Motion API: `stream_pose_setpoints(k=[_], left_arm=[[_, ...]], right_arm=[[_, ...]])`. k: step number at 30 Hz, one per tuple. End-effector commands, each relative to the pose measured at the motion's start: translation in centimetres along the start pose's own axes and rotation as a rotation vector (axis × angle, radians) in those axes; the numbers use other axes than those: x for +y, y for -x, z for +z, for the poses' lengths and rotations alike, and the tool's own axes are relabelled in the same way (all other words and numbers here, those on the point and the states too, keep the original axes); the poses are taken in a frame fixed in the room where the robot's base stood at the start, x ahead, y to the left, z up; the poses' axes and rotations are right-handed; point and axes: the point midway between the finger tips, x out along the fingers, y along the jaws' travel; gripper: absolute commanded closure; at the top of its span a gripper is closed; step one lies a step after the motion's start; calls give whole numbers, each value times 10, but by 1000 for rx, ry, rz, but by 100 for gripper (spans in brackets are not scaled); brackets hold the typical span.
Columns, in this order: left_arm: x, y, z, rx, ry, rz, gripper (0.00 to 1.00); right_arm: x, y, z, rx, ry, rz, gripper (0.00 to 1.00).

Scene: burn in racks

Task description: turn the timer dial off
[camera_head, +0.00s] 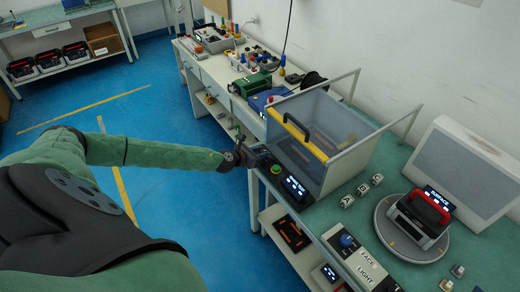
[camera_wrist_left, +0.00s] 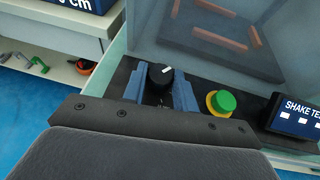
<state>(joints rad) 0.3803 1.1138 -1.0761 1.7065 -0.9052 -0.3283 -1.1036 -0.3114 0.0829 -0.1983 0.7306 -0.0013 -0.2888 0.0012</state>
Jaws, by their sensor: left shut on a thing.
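The timer dial (camera_wrist_left: 158,73) is a black round knob with a white pointer mark, on the dark control panel (camera_wrist_left: 203,78) of the clear-walled shake test box. In the left wrist view its mark points toward the upper right. My left gripper (camera_wrist_left: 159,92) has its two blue-grey fingers on either side of the dial and is shut on it. In the head view my left gripper (camera_head: 243,155) is at the left end of the panel and hides the dial. My right gripper is not in view.
A green button (camera_wrist_left: 224,102) on a yellow base and a lit display (camera_wrist_left: 296,117) sit right of the dial. The clear box (camera_head: 345,160) with a yellow bar and black handle rises just behind. A blue knob (camera_head: 346,240) sits on another panel nearer. Blue floor is free left of the bench.

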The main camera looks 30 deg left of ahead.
Motion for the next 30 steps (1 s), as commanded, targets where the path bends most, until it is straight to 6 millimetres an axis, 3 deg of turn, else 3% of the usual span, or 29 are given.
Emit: stream_pose_setpoints(k=[9, 20, 30], left_arm=[[-1, 1, 4, -1, 30, 71, 94], [-3, 0, 4, -2, 86, 205, 94], [-7, -2, 2, -1, 189, 448, 94]], right_arm=[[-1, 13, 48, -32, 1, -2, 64], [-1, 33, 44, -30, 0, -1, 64], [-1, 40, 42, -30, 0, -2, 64]])
